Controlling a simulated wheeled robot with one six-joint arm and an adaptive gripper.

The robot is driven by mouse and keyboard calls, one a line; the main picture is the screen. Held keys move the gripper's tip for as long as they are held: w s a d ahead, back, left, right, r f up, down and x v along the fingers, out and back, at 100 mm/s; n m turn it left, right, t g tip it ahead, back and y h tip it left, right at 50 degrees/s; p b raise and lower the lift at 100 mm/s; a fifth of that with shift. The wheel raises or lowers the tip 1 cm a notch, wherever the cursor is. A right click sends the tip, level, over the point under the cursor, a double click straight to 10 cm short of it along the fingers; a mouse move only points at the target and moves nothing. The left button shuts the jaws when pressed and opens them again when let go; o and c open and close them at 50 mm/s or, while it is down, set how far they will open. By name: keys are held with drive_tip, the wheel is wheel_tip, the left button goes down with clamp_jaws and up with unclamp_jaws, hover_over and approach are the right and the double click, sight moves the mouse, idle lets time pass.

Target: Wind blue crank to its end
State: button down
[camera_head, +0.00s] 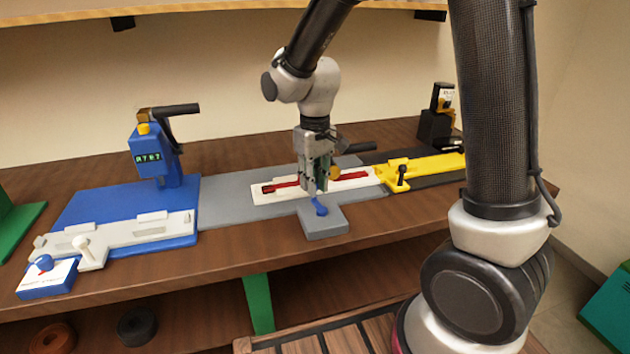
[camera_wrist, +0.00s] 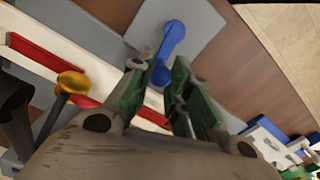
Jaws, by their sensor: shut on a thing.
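The blue crank (camera_head: 320,208) stands on a grey plate (camera_head: 327,228) at the front of the middle fixture. My gripper (camera_head: 315,190) points down over it. In the wrist view the blue crank (camera_wrist: 173,38) reaches from its round hub on the grey plate (camera_wrist: 205,22) to between the green finger pads. My gripper (camera_wrist: 166,80) is shut on the near end of the crank. The fingers hide part of that end.
A white strip with a red bar (camera_head: 285,185) lies behind the crank, with a yellow knob (camera_head: 335,172) beside it. A blue machine with a display (camera_head: 150,155) stands at left. A yellow slide (camera_head: 430,168) lies at right. The table front is clear.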

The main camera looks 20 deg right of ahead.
drive_tip(key=c, duration=1.3)
unclamp_jaws()
drive_tip(key=shift+r, duration=0.1)
wheel_tip(320, 180, up, 12)
drive_tip(key=s+d+r+m+t, duration=0.2)
drive_tip(key=s+d, duration=0.6)
drive_tip(key=s, duration=0.2)
drive_tip(key=s+d+r+m+t, duration=0.1)
drive_tip(key=s+d+m+t, duration=0.1)
drive_tip(key=s+d, duration=0.7)
drive_tip(key=shift+s+d+r, duration=0.2)
drive_tip(key=shift+s+r, duration=0.2)
